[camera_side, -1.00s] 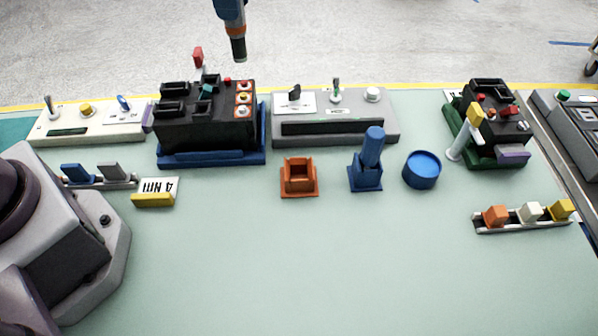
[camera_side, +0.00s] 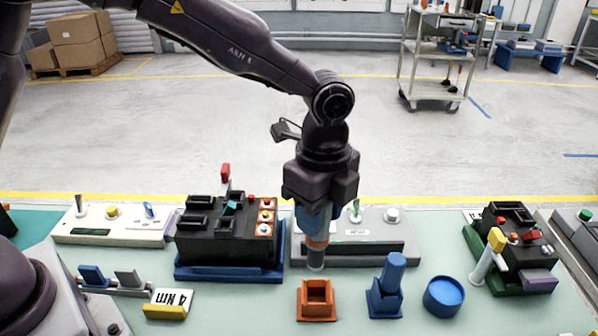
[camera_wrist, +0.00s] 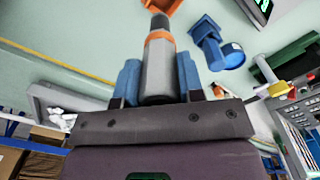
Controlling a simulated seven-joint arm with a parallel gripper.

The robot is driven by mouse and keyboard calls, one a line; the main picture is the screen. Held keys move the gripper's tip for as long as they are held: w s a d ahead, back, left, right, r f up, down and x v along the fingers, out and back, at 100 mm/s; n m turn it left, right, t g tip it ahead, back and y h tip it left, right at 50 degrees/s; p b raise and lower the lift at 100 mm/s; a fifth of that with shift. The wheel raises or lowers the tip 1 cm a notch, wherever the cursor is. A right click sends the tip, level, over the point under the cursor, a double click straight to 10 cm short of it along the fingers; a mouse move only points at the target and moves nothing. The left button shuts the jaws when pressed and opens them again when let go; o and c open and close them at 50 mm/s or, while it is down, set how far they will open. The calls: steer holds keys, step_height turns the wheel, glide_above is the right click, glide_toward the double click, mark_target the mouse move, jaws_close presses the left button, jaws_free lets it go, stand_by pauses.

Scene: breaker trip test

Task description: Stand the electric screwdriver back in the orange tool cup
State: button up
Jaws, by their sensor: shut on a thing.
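The electric screwdriver (camera_side: 316,260), a grey body with an orange band and a dark lower end, hangs about upright in my gripper (camera_side: 317,222). My gripper's blue fingers are shut on its grey body, which also shows in the wrist view (camera_wrist: 158,72). The orange tool cup (camera_side: 317,313) is a square, open-topped holder on the bench that looks empty. In the side view the screwdriver's lower end is just above the cup's rim, apart from it; whether it is centred over the opening I cannot tell. The cup's edge shows in the wrist view (camera_wrist: 160,4), beyond the tip.
A blue holder with a blue cylinder (camera_side: 388,285) and a round blue dish (camera_side: 443,296) stand right of the cup. A black breaker on a blue base (camera_side: 228,271) is to the left. A grey switch panel (camera_side: 395,248) lies behind the screwdriver.

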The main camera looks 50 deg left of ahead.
mark_target(318, 266)
steer(key=shift+w+d+f, duration=0.1)
steer(key=shift+w+d, duration=0.05)
steer(key=shift+f, duration=2.9)
steer(key=shift+f, duration=2.75)
steer(key=o, duration=1)
step_height(318, 266, up, 13)
